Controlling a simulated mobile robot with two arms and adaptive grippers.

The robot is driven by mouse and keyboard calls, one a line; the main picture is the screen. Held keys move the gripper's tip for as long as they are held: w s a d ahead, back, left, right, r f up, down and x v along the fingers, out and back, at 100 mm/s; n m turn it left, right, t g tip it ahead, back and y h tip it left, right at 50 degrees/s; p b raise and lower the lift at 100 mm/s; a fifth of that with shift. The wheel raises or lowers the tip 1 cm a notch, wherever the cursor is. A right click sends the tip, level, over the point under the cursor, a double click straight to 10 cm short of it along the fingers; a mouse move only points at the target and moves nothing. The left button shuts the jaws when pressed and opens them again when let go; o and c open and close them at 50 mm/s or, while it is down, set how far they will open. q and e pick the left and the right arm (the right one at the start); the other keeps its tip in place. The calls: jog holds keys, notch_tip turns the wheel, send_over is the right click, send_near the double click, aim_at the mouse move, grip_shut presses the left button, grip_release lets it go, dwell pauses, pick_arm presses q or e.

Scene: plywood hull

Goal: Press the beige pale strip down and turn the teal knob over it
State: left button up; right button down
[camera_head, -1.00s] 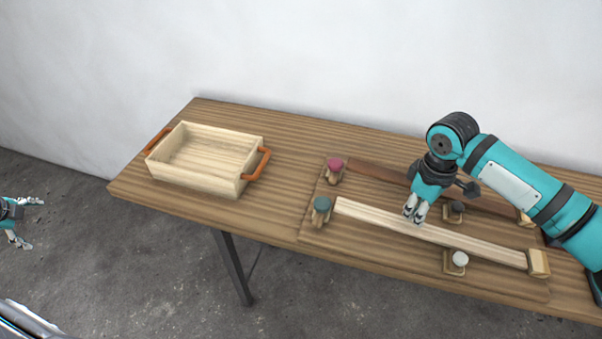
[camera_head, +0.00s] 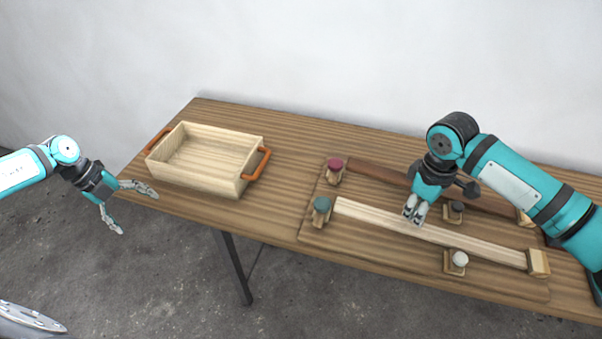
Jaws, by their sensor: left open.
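The pale beige strip (camera_head: 470,244) lies on a wooden board, its right end at a wooden block (camera_head: 538,262). The teal knob (camera_head: 322,204) sits on a small wooden block at the strip's left end; it looks beside the end, not over it. My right gripper (camera_head: 413,220) points down with its fingertips close together at the middle of the strip. It appears to touch the strip, but whether the fingers are fully shut is unclear. My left gripper (camera_head: 136,208) is open and empty, left of the table, its fingers spread near the table's left edge.
A dark brown strip (camera_head: 375,174) lies behind, with a dark red knob (camera_head: 336,165) at its left end. A white knob (camera_head: 460,259) and a dark knob (camera_head: 457,207) sit near the strips. A wooden tray (camera_head: 195,180) with orange handles stands on the left of the table.

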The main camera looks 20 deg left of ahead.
pick_arm(q)
jog(key=w+d+r+m+h, duration=0.15)
jog(key=d+r+m, duration=0.4)
jog(key=d, duration=0.55)
jog(key=w+d+r+m+g+h, duration=0.1)
jog(key=w+d+r+m, duration=0.2)
jog(key=d+r+m, duration=0.5)
jog(key=w+d+r+m+h, duration=0.2)
jog(key=d+m, duration=0.4)
jog(key=d, duration=0.7)
jog(key=m+y, duration=0.5)
jog(key=m, duration=0.4)
send_near(320, 206)
jog(key=shift+h, duration=0.25)
jog(key=x, duration=1)
jog(key=shift+f, duration=0.5)
